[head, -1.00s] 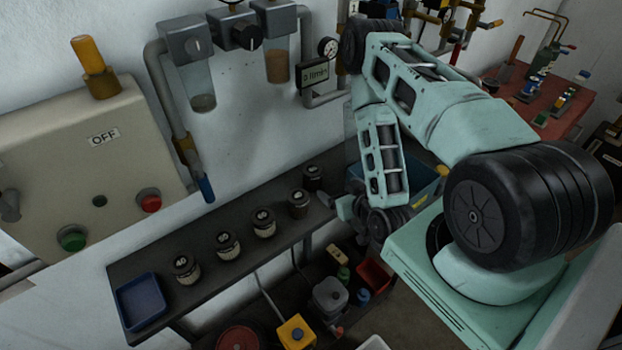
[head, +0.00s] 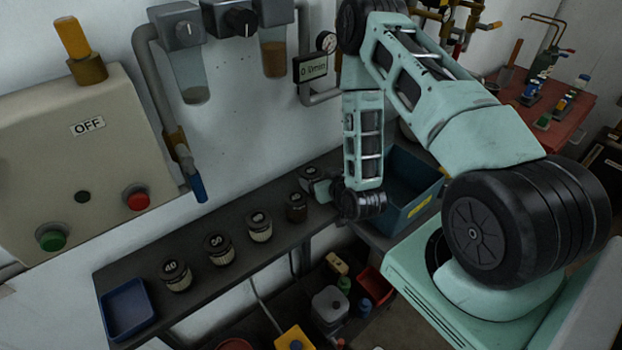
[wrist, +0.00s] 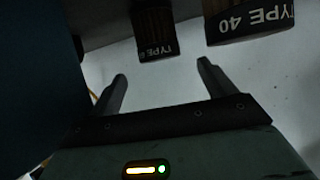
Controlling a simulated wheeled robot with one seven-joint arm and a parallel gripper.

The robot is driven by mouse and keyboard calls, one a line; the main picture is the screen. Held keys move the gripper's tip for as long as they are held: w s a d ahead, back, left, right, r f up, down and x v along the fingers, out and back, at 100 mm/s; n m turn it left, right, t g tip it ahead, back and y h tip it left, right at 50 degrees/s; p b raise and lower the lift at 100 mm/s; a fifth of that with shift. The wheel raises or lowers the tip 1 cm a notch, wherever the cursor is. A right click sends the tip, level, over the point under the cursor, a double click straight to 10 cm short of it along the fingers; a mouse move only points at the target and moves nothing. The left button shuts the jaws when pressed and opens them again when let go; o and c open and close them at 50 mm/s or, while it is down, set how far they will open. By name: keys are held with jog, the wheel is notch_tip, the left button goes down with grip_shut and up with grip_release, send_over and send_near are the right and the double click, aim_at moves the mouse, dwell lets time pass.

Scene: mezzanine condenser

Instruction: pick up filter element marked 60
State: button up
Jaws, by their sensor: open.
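Several dark-capped filter elements with pale or brown bodies stand in a row on the dark shelf (head: 240,262). The nearest cap (head: 175,268) seems to read 40 and the one beyond it (head: 217,242) 50. The third (head: 259,222) may read 60, but its print is small. Two browner elements stand farther along, one (head: 296,206) before the other (head: 312,174). My gripper (head: 322,188) is beside the farthest one. In the wrist view my gripper (wrist: 161,76) is open and empty. Ahead are an element labelled TYPE 40 (wrist: 245,25) and another (wrist: 157,35) whose number is unclear.
A blue bin (head: 408,195) stands right of my gripper; a dark blue surface fills the wrist view's left side. A blue tray (head: 128,308) sits at the shelf's near end. The wall with pipes and a grey OFF box (head: 85,165) is behind. Containers clutter the space below.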

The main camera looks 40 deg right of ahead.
aim_at(312, 172)
jog(key=p+x, duration=0.2)
jog(key=x, duration=0.2)
jog(key=shift+w+r, duration=0.1)
jog(key=shift+r, duration=0.1)
jog(key=shift+w+f+p, duration=0.25)
jog(key=shift+w+p, duration=0.05)
jog(key=c, duration=1.1)
